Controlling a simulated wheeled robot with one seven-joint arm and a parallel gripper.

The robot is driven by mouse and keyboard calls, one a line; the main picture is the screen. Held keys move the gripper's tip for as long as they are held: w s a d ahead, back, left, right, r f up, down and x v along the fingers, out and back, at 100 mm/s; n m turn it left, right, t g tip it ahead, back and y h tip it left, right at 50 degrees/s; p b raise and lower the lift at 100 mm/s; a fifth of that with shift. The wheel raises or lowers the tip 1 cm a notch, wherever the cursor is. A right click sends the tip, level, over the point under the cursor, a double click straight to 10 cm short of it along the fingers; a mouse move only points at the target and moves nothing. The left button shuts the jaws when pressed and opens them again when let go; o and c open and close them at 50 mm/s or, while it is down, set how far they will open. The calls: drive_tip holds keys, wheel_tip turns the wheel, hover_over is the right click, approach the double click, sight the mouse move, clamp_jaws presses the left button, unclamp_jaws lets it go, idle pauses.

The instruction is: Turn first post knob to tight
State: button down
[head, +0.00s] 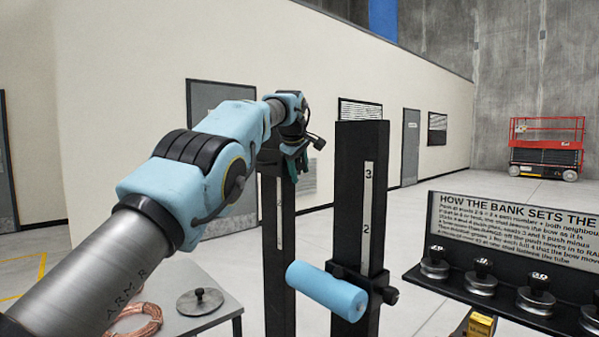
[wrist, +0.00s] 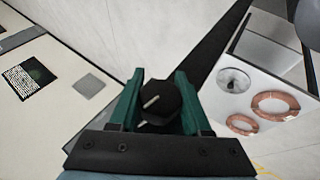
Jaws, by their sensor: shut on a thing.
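A black knob (wrist: 162,97) with a white line on its face sits between the green fingers of my gripper (wrist: 160,100) in the wrist view. The fingers are shut on its sides. The knob's line slants up to the right; a second short white mark lies below it at the left. In the head view my gripper (head: 298,160) is at the upper part of the farther black post (head: 280,260). The held knob is largely hidden there by my gripper and arm. I cannot tell from these frames how tight it is.
A nearer black post (head: 361,150) carries a numbered scale, a blue roller (head: 327,290) and a side knob (head: 390,295). A sign rack with several metal weights (head: 434,263) stands at right. A grey table (head: 215,315) with copper coils (head: 138,318) is at lower left.

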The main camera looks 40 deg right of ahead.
drive_tip(key=shift+r, duration=0.15)
drive_tip(key=shift+c, duration=1.8)
unclamp_jaws()
drive_tip(key=b+v, duration=0.3)
drive_tip(key=v, duration=0.7)
drive_tip(key=shift+a+r, duration=0.15)
drive_tip(key=shift+a, duration=0.05)
